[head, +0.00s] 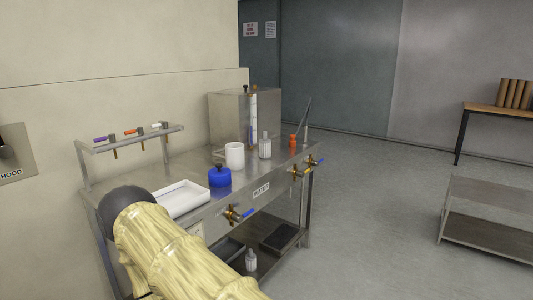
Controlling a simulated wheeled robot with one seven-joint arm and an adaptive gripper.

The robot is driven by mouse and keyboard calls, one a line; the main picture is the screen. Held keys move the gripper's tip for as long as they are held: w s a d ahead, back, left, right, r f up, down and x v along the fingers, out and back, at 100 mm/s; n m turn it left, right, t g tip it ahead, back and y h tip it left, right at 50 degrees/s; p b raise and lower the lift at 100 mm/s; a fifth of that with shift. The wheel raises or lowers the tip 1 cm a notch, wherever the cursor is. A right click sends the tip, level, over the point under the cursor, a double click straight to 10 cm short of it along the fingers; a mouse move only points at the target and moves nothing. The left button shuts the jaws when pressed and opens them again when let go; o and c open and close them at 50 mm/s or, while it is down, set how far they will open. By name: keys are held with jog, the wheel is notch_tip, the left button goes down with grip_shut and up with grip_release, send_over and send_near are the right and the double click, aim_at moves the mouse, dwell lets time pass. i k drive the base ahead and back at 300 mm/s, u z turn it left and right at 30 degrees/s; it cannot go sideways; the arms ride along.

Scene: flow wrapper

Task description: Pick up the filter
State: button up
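I cannot tell for sure which object is the filter. On the steel bench (217,200) stand a white cylinder (235,156), a clear bottle (265,147) and a blue pot with a dark knob (219,177). A small orange item (293,141) stands near the bench's far right end. A white tray (180,198) lies at the near left end. A thick cream-coloured, jointed shape with a dark rounded end, seemingly my arm, covers the lower left and hides part of the bench. My gripper's fingers do not show.
A steel tank (245,117) stands at the back of the bench. A raised rail (130,138) with coloured-handled taps runs along the wall. Valves (238,214) stick out of the bench front. A low steel table (490,205) stands right; the floor between is clear.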

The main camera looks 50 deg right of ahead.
aim_at(265, 144)
jog(key=z, duration=1.8)
jog(key=i, duration=1.2)
jog(key=u, duration=0.4)
